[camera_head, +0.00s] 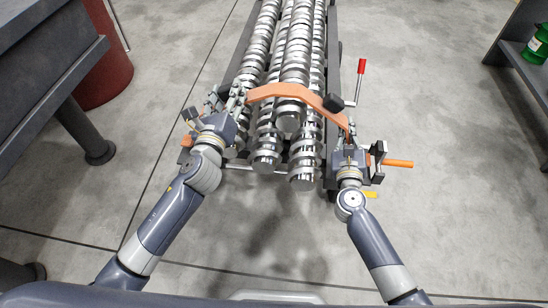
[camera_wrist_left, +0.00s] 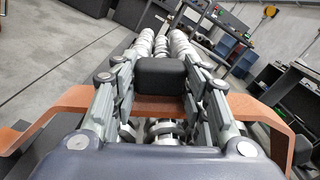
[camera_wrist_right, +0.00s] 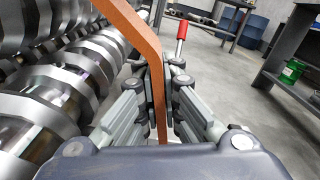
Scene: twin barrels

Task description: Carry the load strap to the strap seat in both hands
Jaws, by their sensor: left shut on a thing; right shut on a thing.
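The load strap (camera_head: 292,90) is a flat orange bent bar arching across the silver screw shafts. My left gripper (camera_head: 238,92) is shut at the strap's left part. In the left wrist view, a black block (camera_wrist_left: 160,72) sits between its fingers and the orange strap (camera_wrist_left: 155,106) passes across them. My right gripper (camera_head: 348,132) is shut on the strap's right end; the right wrist view shows the orange bar (camera_wrist_right: 137,28) running down between the fingers (camera_wrist_right: 165,75). I cannot tell which part is the strap seat.
Several ridged screw shafts (camera_head: 294,52) lie in a dark frame between my arms. A red-handled lever (camera_head: 361,66) rises near my right gripper. An orange handle (camera_head: 397,163) sticks out right. A dark bench (camera_head: 45,60) and red drum (camera_head: 104,76) stand left; a shelf (camera_head: 520,55) right.

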